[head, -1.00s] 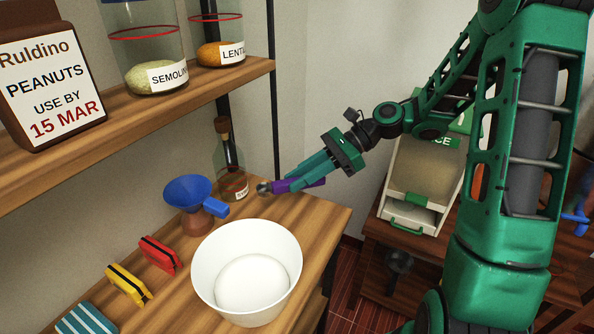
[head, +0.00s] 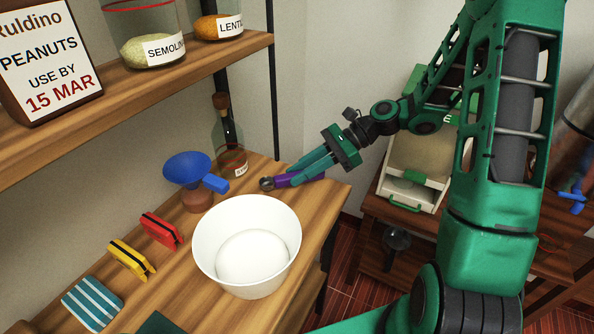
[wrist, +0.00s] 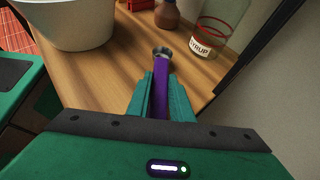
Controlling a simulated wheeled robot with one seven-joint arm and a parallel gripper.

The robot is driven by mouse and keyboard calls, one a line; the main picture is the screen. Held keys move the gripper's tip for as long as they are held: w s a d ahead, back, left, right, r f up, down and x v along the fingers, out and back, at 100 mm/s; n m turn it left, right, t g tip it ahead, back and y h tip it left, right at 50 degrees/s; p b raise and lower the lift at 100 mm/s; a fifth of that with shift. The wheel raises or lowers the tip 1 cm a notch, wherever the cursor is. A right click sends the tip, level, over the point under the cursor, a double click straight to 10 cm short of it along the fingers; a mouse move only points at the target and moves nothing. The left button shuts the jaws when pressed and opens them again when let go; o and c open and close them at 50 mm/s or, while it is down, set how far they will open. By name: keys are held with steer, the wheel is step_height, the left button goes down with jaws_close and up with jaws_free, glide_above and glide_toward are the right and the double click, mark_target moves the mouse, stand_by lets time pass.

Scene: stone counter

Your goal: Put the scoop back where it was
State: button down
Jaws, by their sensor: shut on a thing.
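The scoop (head: 285,181) has a purple handle and a small grey metal bowl. My gripper (head: 318,172) is shut on its handle, with the bowl pointing left, at the right end of the wooden counter.
A white bowl (head: 205,250) with white contents stands left of the scoop. A blue funnel (head: 187,168) sits on a brown bottle. A syrup bottle (head: 232,160) stands behind. A dispenser (head: 418,165) is on a lower table at right. Bare wood lies around the scoop.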

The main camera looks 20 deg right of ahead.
steer(key=shift+f, duration=0.5)
stand_by(0.3)
steer(key=c, duration=1.5)
jaws_free()
steer(key=shift+d, duration=0.1)
